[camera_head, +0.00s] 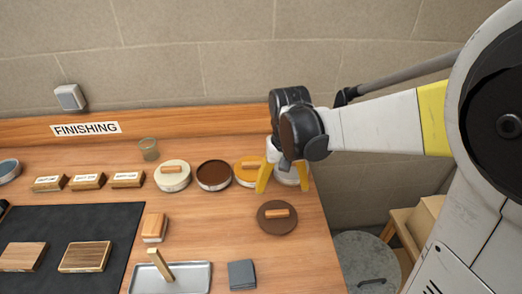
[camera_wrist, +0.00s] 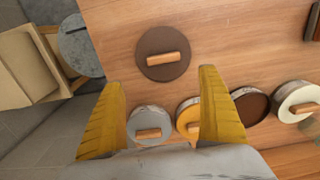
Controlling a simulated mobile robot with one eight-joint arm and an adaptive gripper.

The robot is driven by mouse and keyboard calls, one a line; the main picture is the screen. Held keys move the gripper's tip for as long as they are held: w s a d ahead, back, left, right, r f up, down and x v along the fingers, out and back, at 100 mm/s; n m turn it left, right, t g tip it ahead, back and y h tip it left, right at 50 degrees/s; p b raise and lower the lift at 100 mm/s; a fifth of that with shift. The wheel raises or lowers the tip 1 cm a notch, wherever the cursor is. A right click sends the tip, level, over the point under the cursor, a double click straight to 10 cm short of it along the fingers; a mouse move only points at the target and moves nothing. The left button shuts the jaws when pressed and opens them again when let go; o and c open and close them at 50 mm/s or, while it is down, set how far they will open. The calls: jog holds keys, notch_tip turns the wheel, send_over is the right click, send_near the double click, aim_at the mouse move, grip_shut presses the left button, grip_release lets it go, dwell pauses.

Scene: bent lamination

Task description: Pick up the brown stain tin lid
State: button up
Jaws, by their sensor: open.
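The brown stain tin lid (camera_head: 277,218) is a flat, dark brown disc with a light wooden bar handle, lying on the bench in front of the tins. It also shows in the wrist view (camera_wrist: 163,47), at the top, beyond my fingertips. My gripper (camera_head: 283,178) has yellow fingers, spread wide with nothing between them at the lid's level. It hangs over the row of tins, behind the lid in the head view. The open brown tin (camera_head: 214,175) stands in the row with dark brown stain showing. In the wrist view, it is right of the fingers (camera_wrist: 163,92).
A yellow-lidded tin (camera_head: 248,171), a grey-lidded tin (camera_wrist: 146,127) and a cream-lidded tin (camera_head: 173,176) stand in the row. A brush (camera_head: 154,228), a metal tray (camera_head: 190,279) and a grey pad (camera_head: 242,274) lie nearby. The bench's right edge is close to the lid.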

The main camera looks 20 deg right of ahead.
jog(key=b, duration=0.2)
send_over(277, 211)
jog(key=f, duration=0.5)
jog(key=shift+d+f, duration=0.25)
jog(key=shift+d, duration=0.15)
jog(key=f+b, duration=0.2)
jog(key=f, duration=0.1)
jog(key=f+b, duration=0.1)
jog(key=f, duration=0.1)
jog(key=shift+a+f, duration=0.2)
jog(key=shift+a, duration=0.2)
jog(key=shift+r, duration=0.1)
jog(key=c, duration=1.2)
